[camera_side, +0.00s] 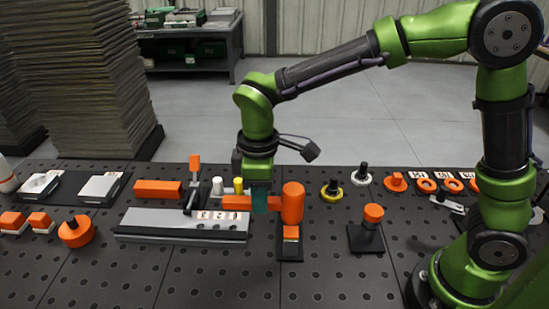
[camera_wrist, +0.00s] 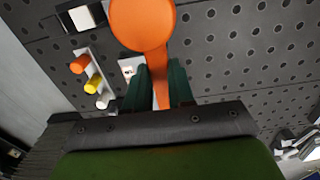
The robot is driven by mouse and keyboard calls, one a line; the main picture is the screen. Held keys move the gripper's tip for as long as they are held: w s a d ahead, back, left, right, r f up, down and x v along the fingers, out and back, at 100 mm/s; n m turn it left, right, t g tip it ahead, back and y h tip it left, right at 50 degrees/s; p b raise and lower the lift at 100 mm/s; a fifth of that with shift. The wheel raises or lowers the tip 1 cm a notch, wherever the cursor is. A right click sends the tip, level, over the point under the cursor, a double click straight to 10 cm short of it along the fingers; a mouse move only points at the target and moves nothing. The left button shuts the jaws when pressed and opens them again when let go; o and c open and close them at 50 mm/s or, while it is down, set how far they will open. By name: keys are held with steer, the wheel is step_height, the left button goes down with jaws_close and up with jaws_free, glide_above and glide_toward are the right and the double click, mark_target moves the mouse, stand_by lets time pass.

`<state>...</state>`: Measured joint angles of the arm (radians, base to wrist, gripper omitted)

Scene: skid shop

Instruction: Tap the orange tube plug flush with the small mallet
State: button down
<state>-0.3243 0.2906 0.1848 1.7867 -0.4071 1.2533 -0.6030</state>
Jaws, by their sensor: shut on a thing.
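My gripper (camera_side: 259,202) is shut on the orange handle of the small mallet (camera_side: 292,202). The handle lies level and the large cylindrical head is to the right of the fingers. In the wrist view the handle runs between the dark green fingers (camera_wrist: 162,88), with the mallet's round head (camera_wrist: 142,22) beyond them. An orange plug (camera_side: 373,212) sits on top of a dark upright tube (camera_side: 366,236) on a black base, to the right of the mallet. Its seating depth cannot be told. The mallet head is apart from it.
A black stand with an orange-topped block (camera_side: 290,233) is just below the mallet head. A grey labelled fixture (camera_side: 180,225) lies left. White (camera_side: 217,187) and yellow (camera_side: 238,185) pegs stand behind the gripper.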

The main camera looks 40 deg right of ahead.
steer(key=shift+f, duration=0.2)
stand_by(0.3)
steer(key=shift+f, duration=1.85)
steer(key=shift+r, duration=0.1)
steer(key=shift+r, duration=1.55)
steer(key=shift+f, duration=0.15)
